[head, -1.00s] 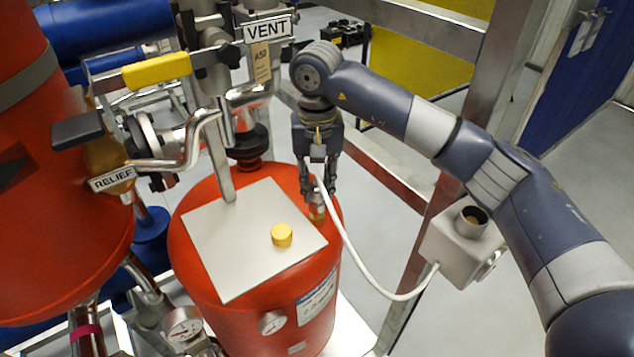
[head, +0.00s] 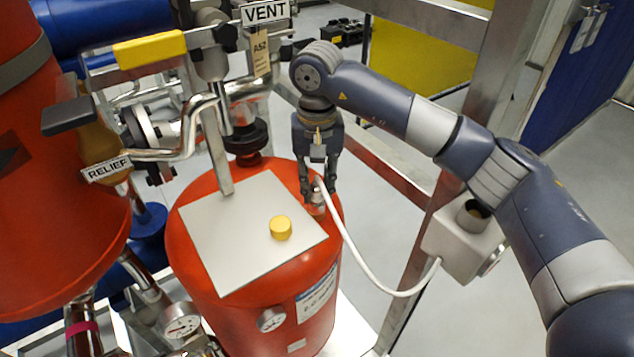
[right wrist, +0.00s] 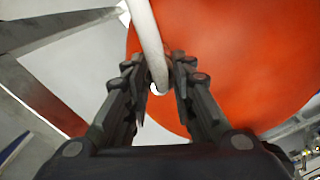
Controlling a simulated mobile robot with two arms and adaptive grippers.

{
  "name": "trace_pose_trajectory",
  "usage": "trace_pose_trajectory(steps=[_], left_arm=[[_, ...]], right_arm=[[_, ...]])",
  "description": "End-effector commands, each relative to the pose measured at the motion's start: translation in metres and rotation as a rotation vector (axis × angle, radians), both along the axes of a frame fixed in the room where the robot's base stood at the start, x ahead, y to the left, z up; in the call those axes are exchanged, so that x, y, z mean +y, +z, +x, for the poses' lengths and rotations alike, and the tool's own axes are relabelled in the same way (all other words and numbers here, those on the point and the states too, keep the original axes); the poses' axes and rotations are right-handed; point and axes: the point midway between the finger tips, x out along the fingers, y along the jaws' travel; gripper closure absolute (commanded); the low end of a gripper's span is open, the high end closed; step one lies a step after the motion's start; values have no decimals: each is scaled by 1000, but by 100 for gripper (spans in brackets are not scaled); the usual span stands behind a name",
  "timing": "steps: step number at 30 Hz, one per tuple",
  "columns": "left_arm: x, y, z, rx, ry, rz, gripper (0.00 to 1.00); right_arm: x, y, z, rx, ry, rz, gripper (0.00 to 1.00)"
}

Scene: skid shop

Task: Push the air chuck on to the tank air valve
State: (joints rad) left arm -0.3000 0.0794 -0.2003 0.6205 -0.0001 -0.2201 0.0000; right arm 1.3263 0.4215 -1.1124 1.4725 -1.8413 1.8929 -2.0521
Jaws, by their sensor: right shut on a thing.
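My right gripper (head: 318,190) is shut on the air chuck (head: 318,203), a small metal fitting on a white hose. It points down at the right shoulder of the red tank (head: 190,245). The tank air valve cannot be made out beneath the chuck, and I cannot tell whether they touch. In the right wrist view the fingers (right wrist: 160,85) close around the hose end (right wrist: 158,70) above the red tank surface (right wrist: 225,60). My left gripper is not in view.
A light square plate (head: 225,225) lies on the tank top with a yellow cap (head: 281,228) on it. The hose runs to a grey box (head: 450,240) on the frame post. RELIEF (head: 106,168) and VENT (head: 265,12) pipework stands close on the left.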

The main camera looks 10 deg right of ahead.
Motion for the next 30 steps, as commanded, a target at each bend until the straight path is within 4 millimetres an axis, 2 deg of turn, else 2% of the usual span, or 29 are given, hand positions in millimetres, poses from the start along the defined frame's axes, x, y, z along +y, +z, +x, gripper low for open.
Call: trace_pose_trajectory(steps=[18,19,21,22,29,30], left_arm=[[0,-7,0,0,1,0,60],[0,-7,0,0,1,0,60],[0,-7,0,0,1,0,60],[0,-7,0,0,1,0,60],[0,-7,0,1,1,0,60],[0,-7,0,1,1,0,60]], right_arm=[[0,-3,0,-1,-1,0,90],[0,-3,0,-1,-1,0,72],[0,-3,0,-1,-1,0,56],[0,-3,0,-1,0,0,53],[0,-3,0,0,0,0,53],[0,-3,0,0,0,0,46]])
